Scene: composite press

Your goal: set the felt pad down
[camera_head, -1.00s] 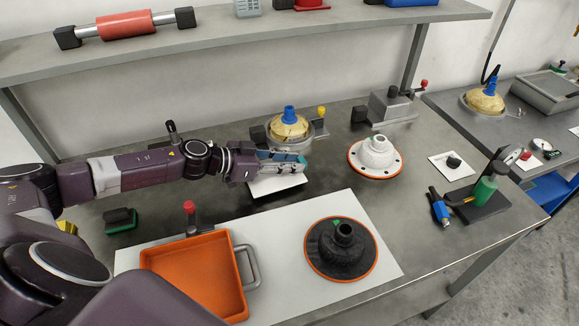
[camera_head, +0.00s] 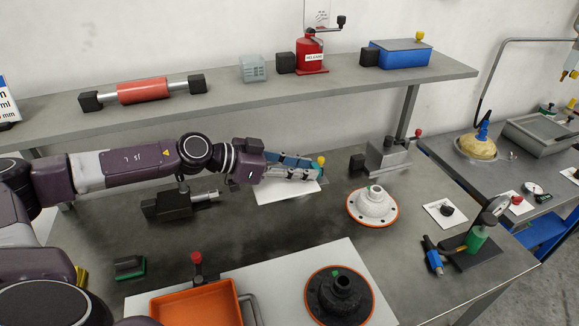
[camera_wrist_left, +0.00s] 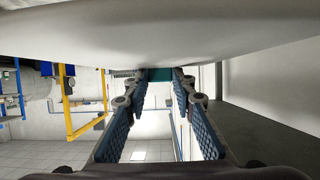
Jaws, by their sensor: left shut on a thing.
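The pad seems to hang clear of the dark bench. The fingers cover part of the pad. My right gripper is not in view.
A white board (camera_head: 300,268) carries an orange tray (camera_head: 200,305) and a black flanged part (camera_head: 340,293). A white flanged part (camera_head: 373,205) stands right of the pad. The bench in front of the pad is clear.

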